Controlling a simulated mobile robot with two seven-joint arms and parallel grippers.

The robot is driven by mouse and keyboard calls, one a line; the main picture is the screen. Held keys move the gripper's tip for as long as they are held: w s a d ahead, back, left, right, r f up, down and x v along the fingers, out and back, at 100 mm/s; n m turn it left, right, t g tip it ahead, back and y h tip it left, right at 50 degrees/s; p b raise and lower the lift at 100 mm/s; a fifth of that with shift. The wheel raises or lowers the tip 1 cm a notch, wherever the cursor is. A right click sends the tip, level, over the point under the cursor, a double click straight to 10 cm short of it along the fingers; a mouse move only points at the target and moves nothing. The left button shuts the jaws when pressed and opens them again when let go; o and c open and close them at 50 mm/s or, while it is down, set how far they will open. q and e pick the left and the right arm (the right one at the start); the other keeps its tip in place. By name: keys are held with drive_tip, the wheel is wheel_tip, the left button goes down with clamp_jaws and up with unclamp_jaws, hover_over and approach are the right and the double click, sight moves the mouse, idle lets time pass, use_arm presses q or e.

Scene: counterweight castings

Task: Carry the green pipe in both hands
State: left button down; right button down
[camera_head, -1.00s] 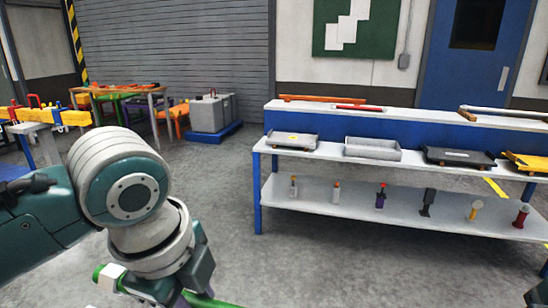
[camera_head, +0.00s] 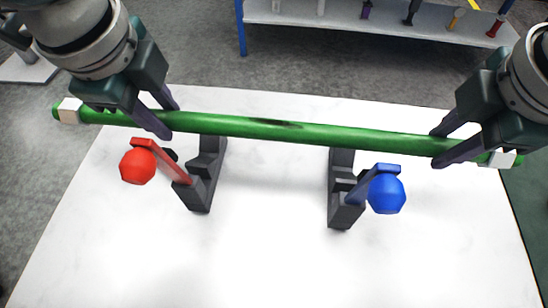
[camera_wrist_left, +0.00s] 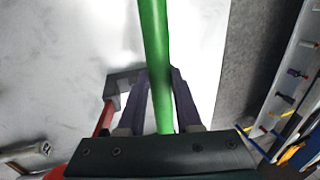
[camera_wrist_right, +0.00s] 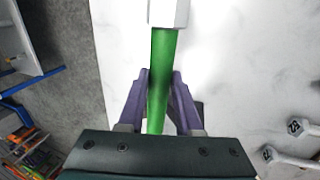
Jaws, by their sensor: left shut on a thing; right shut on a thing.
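The long green pipe (camera_head: 290,130), with a white band near each end, spans the head view and slopes slightly down to the right. My left gripper (camera_head: 158,122) is shut on it near its left end, and my right gripper (camera_head: 440,148) near its right end. The pipe runs between the fingers in the left wrist view (camera_wrist_left: 156,50) and the right wrist view (camera_wrist_right: 160,70). It crosses in front of the tops of two dark stands (camera_head: 203,175) (camera_head: 343,190). I cannot tell whether it touches them.
A white table (camera_head: 265,260) lies below. The left stand has a red lever with a red ball (camera_head: 138,166), the right one a blue ball (camera_head: 386,194). A shelf (camera_head: 330,20) stands beyond. White hexagonal-ended pieces (camera_wrist_right: 297,127) lie on the table in the right wrist view.

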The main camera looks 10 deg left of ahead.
use_arm(q)
drive_tip(key=shift+f, duration=0.15)
use_arm(e)
drive_tip(key=shift+f, duration=0.15)
